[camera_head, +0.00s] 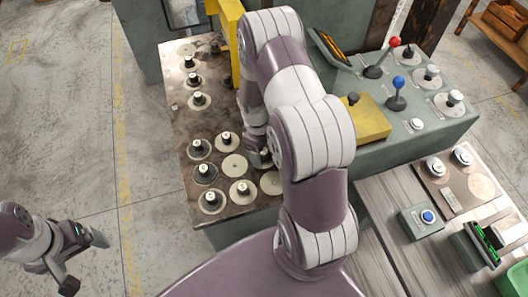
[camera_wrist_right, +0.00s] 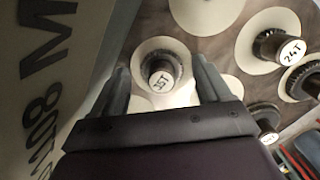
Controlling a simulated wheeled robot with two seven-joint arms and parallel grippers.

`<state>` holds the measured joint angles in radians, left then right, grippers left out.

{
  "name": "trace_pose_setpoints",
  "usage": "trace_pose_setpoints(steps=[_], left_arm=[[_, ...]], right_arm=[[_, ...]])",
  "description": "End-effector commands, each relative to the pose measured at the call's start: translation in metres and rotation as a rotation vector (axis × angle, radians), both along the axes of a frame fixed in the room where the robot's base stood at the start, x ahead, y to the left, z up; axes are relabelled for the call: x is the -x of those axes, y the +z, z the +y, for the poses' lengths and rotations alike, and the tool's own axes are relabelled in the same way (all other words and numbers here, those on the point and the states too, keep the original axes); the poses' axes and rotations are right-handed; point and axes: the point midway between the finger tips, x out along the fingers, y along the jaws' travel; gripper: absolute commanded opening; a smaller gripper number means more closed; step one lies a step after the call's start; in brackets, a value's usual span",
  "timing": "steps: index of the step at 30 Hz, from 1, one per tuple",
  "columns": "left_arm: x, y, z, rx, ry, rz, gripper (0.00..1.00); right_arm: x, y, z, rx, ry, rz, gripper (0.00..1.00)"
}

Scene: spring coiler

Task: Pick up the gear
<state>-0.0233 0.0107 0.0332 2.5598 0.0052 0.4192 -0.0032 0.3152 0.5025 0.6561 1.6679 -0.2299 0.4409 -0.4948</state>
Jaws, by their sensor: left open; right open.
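In the right wrist view, a dark gear (camera_wrist_right: 162,72) with a white-topped hub sits on a pale round disc on the metal plate. Its label seems to read 35T. My right gripper (camera_wrist_right: 162,80) is open, with one finger on each side of this gear and gaps showing. Whether the fingers reach its height is unclear. In the head view my right arm hides most of that gripper. Another gear labelled 24T (camera_wrist_right: 284,50) is to the right. Several more gears (camera_head: 227,140) stand on the plate (camera_head: 222,85). My left gripper (camera_head: 85,263) is open and empty, over the floor at lower left.
A yellow upright part (camera_head: 231,40) stands beside the plate. To the right is a green console with a red-knobbed lever (camera_head: 380,60), a blue-knobbed lever (camera_head: 397,92) and a yellow block (camera_head: 362,120). A wooden table (camera_head: 395,205) holds a blue-button box (camera_head: 423,218). The left floor is clear.

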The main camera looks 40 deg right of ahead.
Motion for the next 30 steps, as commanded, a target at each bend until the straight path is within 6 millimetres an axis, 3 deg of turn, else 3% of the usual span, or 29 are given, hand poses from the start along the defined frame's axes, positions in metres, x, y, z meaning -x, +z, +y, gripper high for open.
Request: trace_pose_setpoints(steps=[7, 8, 12, 14, 23, 30], left_arm=[[0.000, 0.000, 0.000, 0.000, 0.000, 0.001, 0.91], [0.000, 0.000, 0.000, 0.000, 0.000, 0.001, 0.91], [0.000, 0.000, 0.000, 0.000, 0.000, 0.000, 0.91], [0.000, 0.000, 0.000, 0.000, 0.000, 0.000, 0.91], [0.000, -0.001, 0.000, 0.000, 0.000, 0.001, 0.91], [0.000, -0.006, 0.000, 0.000, 0.000, 0.000, 0.91]], right_arm=[[0.000, -0.005, 0.000, 0.001, 0.000, -0.001, 0.77], [0.000, -0.005, 0.000, 0.001, 0.000, -0.001, 0.70], [0.000, -0.005, 0.000, 0.001, 0.000, -0.001, 0.25], [0.000, -0.005, 0.000, 0.001, 0.000, -0.001, 0.07], [0.000, -0.001, 0.000, 0.001, -0.001, -0.004, 0.07], [-0.001, 0.035, -0.001, 0.002, -0.001, -0.006, 0.07]])
